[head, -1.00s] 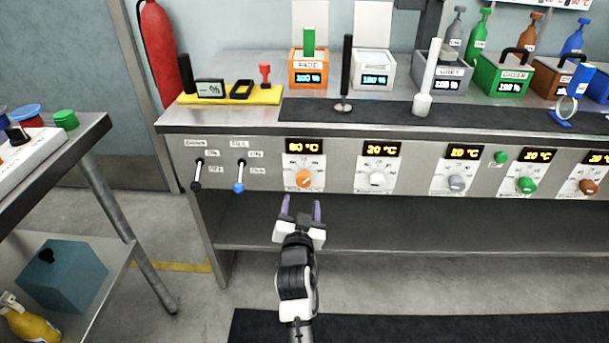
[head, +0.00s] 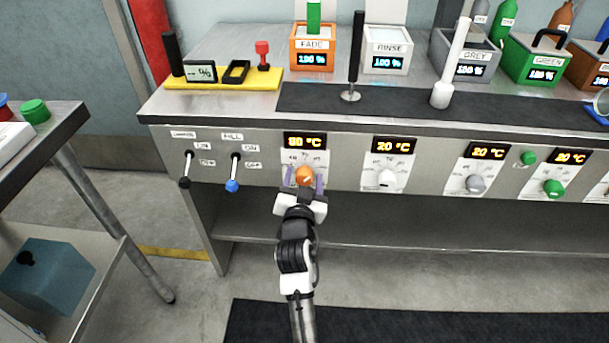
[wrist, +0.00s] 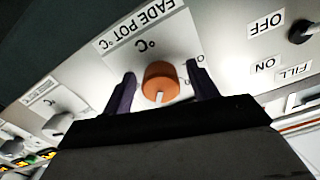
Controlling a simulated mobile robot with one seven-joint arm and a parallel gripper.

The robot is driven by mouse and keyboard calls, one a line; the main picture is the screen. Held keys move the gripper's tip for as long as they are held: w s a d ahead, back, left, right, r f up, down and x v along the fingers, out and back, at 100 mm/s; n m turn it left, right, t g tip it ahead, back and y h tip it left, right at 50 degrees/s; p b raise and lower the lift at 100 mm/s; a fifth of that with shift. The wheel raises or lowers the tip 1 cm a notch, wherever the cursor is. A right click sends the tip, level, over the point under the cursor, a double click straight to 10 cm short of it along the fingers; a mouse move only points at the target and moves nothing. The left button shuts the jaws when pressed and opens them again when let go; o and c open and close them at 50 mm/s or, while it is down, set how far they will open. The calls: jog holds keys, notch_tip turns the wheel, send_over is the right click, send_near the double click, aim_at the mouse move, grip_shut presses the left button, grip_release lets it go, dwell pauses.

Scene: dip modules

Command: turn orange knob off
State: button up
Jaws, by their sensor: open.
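The orange knob (head: 305,175) is on the front panel under a display (head: 305,141) that reads what looks like 80 °C. My gripper (head: 304,184) is at the panel with its purple fingers on either side of the knob. In the wrist view the orange knob (wrist: 160,82) has a pale pointer mark and sits between the two fingers of my gripper (wrist: 160,92). A gap shows between each finger and the knob, so the gripper is open. The label beside the knob reads FADE POT °C. Part of the knob's dial is hidden by my gripper.
A white knob (head: 387,178), a grey knob (head: 476,183) and a green knob (head: 553,188) sit to the right on the panel. Two levers, one black-tipped (head: 185,183) and one blue-tipped (head: 232,185), hang to the left. The shelf below is empty.

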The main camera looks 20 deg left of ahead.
jog(key=shift+s, duration=0.1)
jog(key=shift+c, duration=0.5)
jog(key=c, duration=0.9)
